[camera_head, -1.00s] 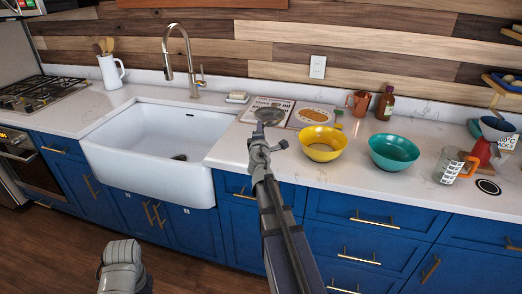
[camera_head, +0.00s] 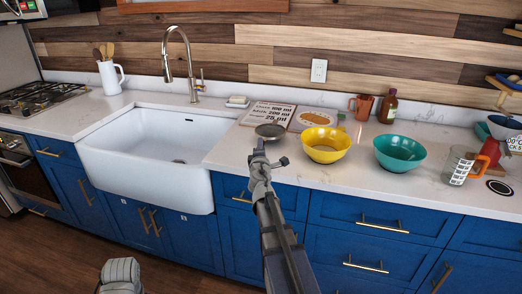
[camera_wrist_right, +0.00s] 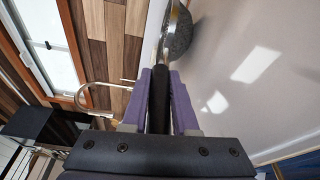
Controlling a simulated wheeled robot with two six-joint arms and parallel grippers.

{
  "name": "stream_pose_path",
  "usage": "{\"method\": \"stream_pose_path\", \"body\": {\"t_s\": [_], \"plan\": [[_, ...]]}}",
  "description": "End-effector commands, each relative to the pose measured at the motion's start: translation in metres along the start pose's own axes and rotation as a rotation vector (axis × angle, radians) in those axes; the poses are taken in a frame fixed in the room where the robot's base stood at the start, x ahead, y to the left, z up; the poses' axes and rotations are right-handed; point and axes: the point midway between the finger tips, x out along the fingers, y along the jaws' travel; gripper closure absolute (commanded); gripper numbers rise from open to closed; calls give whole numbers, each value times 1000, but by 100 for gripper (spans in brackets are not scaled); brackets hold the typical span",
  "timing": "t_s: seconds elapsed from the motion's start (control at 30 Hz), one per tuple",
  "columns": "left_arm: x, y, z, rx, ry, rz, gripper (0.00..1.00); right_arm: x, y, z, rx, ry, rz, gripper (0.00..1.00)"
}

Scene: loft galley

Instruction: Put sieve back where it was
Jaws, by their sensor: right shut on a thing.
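The sieve (camera_head: 271,131) is a small, round grey mesh bowl at the front of the counter, between the sink and the yellow bowl. Its bowl also shows at the top of the right wrist view (camera_wrist_right: 178,35), close to the pale counter surface. My right gripper (camera_head: 258,149) is shut on the sieve's dark handle. In the right wrist view its purple fingers (camera_wrist_right: 159,85) press the handle from both sides. I cannot tell whether the sieve touches the counter. Part of my left arm shows at the lower left, but its gripper is out of sight.
A recipe board (camera_head: 268,113) lies just behind the sieve. A yellow bowl (camera_head: 326,157) and a teal bowl (camera_head: 399,165) stand to its right, with a measuring jug (camera_head: 457,167) beyond. The sink (camera_head: 155,180) opens on the left. Counter in front of the bowls is clear.

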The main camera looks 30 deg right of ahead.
Motion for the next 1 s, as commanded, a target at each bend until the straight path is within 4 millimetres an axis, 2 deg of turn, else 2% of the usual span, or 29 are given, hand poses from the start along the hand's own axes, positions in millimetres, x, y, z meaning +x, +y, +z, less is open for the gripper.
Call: {"method": "stream_pose_path", "body": {"t_s": [0.17,0.2,0.47,0.87,1.0], "plan": [[3,0,0,0,0,0,50,0,-3,0,-1,0,0,100],[3,0,0,0,0,0,50,0,-3,0,0,0,0,72],[2,0,0,0,0,0,50,0,-2,0,0,0,0,43],[-3,0,0,0,0,0,50,0,3,0,0,0,0,43],[-2,0,0,0,0,0,50,-14,1,2,0,1,0,43]]}}
